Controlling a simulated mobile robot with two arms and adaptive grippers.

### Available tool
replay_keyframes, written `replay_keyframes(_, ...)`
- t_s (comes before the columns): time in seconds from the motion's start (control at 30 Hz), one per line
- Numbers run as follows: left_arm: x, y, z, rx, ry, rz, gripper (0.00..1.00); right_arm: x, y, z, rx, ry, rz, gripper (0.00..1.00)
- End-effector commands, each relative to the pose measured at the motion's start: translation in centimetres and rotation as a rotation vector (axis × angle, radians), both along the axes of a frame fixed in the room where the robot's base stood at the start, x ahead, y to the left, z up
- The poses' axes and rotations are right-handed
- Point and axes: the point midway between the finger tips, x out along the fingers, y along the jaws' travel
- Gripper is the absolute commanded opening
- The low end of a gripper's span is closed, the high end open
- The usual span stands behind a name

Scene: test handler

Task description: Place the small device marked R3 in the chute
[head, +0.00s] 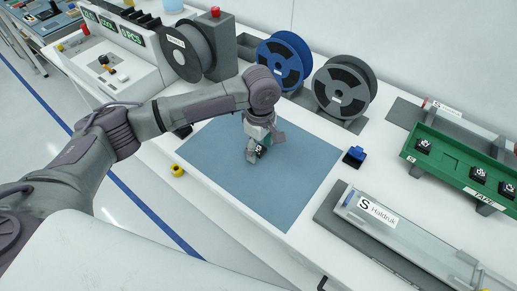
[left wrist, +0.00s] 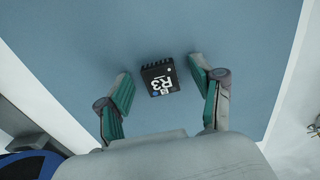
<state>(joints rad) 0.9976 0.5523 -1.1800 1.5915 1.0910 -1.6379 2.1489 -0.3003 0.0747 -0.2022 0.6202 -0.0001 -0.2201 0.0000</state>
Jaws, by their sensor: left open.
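The small black device marked R3 (left wrist: 159,77) lies on the blue-grey mat (head: 290,195), its white label facing up. In the left wrist view my left gripper (left wrist: 161,72) is open, with one finger on each side of the device and gaps showing between. In the head view my left gripper (head: 256,153) is low over the mat and partly hides the device (head: 262,151). A long, clear-sided channel labelled "S Haldruk" (head: 410,237), which may be the chute, lies at the lower right. My right gripper is not in view.
A green tray (head: 450,166) holding several small black devices stands at the right. A blue item (head: 355,154) sits beside the mat, a yellow one (head: 177,171) at the front edge. Blue (head: 284,60) and black (head: 344,88) reels stand behind. The mat's right part is clear.

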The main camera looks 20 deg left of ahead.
Motion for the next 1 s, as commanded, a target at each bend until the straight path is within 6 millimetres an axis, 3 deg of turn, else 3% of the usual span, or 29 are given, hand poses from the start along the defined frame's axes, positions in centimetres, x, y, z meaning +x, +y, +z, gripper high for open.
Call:
replay_keyframes(0.07,0.0,0.0,0.0,0.0,0.0,0.0,0.65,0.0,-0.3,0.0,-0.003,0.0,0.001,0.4)
replay_keyframes(0.37,0.0,0.0,0.1,0.0,-0.001,0.0,0.15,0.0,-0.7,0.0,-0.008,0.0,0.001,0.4)
replay_keyframes(0.47,0.0,0.0,0.1,0.0,-0.001,0.0,0.07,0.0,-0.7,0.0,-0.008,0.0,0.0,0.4)
replay_keyframes(0.77,0.1,0.0,0.7,-0.002,-0.002,0.0,0.07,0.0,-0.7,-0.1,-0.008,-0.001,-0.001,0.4)
replay_keyframes(1.0,0.1,-0.1,4.0,-0.004,-0.004,-0.001,0.07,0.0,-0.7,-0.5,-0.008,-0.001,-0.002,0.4)
